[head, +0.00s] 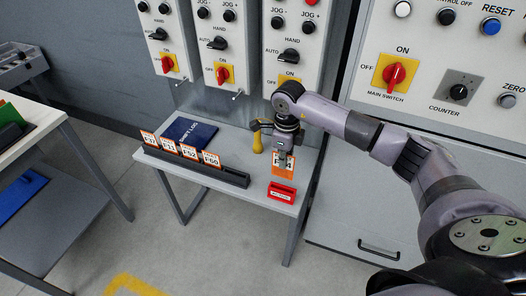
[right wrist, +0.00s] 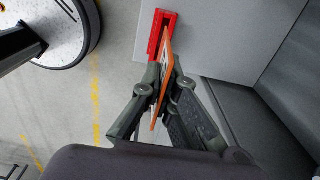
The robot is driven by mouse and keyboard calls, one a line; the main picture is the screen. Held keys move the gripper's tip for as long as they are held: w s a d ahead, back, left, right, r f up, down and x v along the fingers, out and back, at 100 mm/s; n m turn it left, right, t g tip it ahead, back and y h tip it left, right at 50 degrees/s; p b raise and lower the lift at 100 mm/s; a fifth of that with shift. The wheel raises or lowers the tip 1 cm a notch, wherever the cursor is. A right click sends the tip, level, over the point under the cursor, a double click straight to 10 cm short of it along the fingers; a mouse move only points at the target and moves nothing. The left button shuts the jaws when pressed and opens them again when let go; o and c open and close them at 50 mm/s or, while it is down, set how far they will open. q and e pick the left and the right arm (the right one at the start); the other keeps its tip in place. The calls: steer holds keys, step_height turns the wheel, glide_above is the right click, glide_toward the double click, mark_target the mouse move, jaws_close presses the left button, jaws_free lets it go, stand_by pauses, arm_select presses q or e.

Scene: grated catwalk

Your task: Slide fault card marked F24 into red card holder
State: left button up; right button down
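My right gripper (head: 284,150) points down over the small table and is shut on an orange-edged card (head: 283,170). The fingers partly cover the card's marking; an F and a 4 seem to show. The red card holder (head: 281,192) stands on the table just below the card. In the right wrist view the fingers (right wrist: 163,90) pinch the card (right wrist: 166,60) edge-on, and its far end overlaps the near end of the red holder (right wrist: 155,42). I cannot tell whether the card's lower edge is inside the slot. My left gripper is not in view.
A black rack (head: 232,178) holds several orange-edged cards on the grey table (head: 235,198). A blue shift log (head: 190,132) lies behind it. A yellow-handled tool (head: 258,143) is left of my gripper. Control panels (head: 290,45) rise behind; a cabinet (head: 350,220) stands at right.

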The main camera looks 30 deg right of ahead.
mark_target(284, 171)
steer(key=shift+d+f+b, duration=0.15)
steer(key=shift+f+b, duration=0.65)
steer(key=shift+f, duration=0.5)
steer(key=shift+d+f+b, duration=0.1)
steer(key=shift+f+b, duration=0.65)
steer(key=shift+f, duration=0.6)
arm_select(q)
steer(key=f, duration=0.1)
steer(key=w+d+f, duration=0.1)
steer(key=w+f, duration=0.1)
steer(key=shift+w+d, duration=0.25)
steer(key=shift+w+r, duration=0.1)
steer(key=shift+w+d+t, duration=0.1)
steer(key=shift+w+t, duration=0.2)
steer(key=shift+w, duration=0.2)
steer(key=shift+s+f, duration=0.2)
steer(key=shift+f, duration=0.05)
steer(key=shift+b, duration=0.3)
arm_select(e)
steer(key=shift+f, duration=0.1)
